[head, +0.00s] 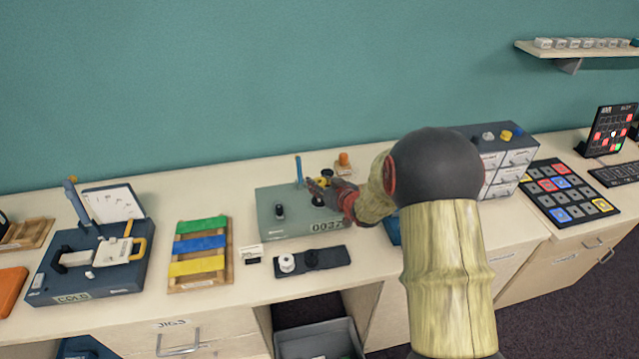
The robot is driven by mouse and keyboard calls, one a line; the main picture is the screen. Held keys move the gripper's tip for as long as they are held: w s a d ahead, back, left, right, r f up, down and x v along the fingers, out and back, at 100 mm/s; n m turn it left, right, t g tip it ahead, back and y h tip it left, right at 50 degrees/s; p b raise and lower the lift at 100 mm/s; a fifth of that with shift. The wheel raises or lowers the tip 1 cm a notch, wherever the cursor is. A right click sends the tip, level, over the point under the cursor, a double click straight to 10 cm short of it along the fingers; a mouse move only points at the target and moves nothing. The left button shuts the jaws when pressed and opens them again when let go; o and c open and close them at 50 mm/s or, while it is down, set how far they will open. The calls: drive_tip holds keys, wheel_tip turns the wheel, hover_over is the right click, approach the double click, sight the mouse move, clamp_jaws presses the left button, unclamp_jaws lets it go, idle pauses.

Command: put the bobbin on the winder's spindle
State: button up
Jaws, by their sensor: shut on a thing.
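My gripper (318,188) is low over the right part of the winder, shut on a small yellow bobbin (322,181), mostly hidden by the fingers. A dark round part (318,200) shows just under the fingers. I cannot tell whether the bobbin is around the spindle or above it.
A dark mat (335,257) in front holds a white bobbin (286,262) and a black one (311,258). An orange-topped item (343,158) stands behind. A rack of coloured bars (200,254) and a blue-grey machine (95,262) are left; a drawer cabinet (512,165) is right.

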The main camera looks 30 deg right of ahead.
drive_tip(key=shift+f, duration=0.25)
drive_tip(key=shift+f+b, duration=0.35)
drive_tip(key=shift+b, duration=0.05)
drive_tip(key=shift+f+b, duration=0.35)
drive_tip(key=shift+f, duration=0.05)
drive_tip(key=shift+f, duration=0.35)
drive_tip(key=shift+f+b, duration=0.8)
drive_tip(key=shift+f, duration=0.2)
idle(0.6)
drive_tip(key=o, duration=1)
